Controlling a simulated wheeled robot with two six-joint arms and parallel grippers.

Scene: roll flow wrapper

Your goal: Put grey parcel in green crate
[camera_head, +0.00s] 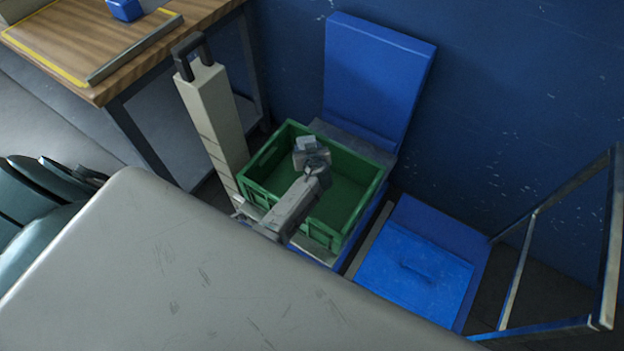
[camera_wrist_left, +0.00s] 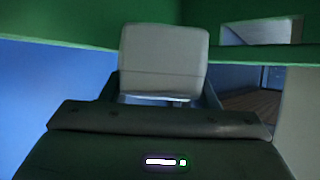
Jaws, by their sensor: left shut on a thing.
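The grey parcel (camera_wrist_left: 164,62) is a small pale grey block with rounded edges, gripped at the tip of my left gripper (camera_wrist_left: 160,102) in the left wrist view. In the head view my left arm reaches over the green crate (camera_head: 262,198), and the left gripper (camera_head: 311,157) is above the crate's open inside, with the small pale parcel (camera_head: 306,143) at its end. Green crate wall shows behind the parcel in the wrist view. I cannot tell how far the parcel is above the crate floor. My right gripper is not in view.
The crate stands on a blue platform with a tall blue back panel (camera_head: 375,80). A blue lidded box (camera_head: 415,280) stands to its right, near a metal frame (camera_head: 610,240). A tall beige case (camera_head: 212,125) and a wooden table (camera_head: 95,85) are to the left.

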